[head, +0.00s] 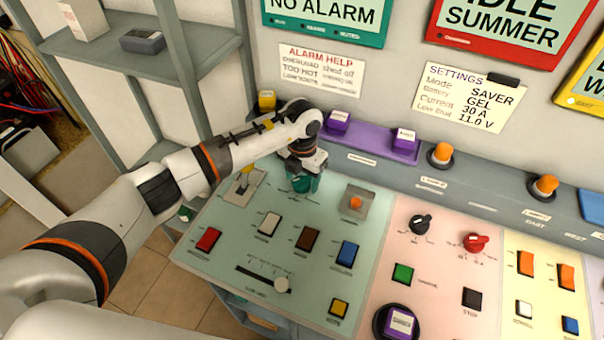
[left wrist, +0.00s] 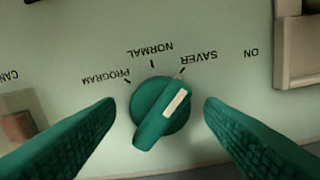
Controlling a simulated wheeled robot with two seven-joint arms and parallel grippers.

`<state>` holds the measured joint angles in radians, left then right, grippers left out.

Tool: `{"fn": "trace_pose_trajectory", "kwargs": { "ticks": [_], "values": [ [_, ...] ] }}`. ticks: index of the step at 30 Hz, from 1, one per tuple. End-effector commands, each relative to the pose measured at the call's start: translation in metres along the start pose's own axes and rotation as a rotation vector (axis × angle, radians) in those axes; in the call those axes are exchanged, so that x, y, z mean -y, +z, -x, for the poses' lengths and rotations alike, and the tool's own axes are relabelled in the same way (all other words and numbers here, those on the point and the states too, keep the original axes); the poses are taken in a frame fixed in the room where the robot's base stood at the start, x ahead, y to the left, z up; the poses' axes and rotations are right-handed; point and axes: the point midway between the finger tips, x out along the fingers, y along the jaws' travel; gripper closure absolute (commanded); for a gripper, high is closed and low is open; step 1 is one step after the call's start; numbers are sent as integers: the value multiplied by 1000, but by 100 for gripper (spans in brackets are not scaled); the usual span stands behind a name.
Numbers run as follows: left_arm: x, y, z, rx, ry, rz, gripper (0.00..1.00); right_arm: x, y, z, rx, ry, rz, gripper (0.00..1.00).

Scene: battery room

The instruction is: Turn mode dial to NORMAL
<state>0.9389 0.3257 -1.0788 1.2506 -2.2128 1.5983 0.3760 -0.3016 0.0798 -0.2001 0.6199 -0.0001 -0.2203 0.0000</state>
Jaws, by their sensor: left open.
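The mode dial (left wrist: 160,112) is a round green knob with a raised grip and a white pointer stripe, seen in the left wrist view. The stripe points up and right to the SAVER mark (left wrist: 198,58). The NORMAL label (left wrist: 150,49) is left of SAVER, with PROGRAM farther left; the lettering appears upside down. My left gripper (left wrist: 160,130) is open, with one green finger on each side of the dial and visible gaps between. In the head view my left gripper (head: 303,183) is low over the green panel and hides most of the dial. My right gripper is out of view.
The green panel (head: 255,225) carries a metal toggle switch (head: 243,184), an orange button (head: 355,203), several coloured rocker switches and a slider (head: 281,284) around the gripper. A settings note (head: 464,96) on the wall reads Mode SAVER. A grey shelf stands at left.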

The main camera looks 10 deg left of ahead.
Motion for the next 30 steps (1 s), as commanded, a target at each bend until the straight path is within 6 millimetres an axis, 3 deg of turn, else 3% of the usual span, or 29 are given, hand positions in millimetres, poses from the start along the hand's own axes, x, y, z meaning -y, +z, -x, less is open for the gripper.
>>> {"fn": "trace_pose_trajectory", "kwargs": {
  "ticks": [11, 19, 30],
  "values": [
    [0, 0, -6, 0, -1, 0, 39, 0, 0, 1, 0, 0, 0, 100],
    [0, 0, -5, 0, 0, 0, 82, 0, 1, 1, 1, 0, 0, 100],
    [0, 0, -6, 0, 0, 72, 82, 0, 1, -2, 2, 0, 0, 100]
  ]
}}
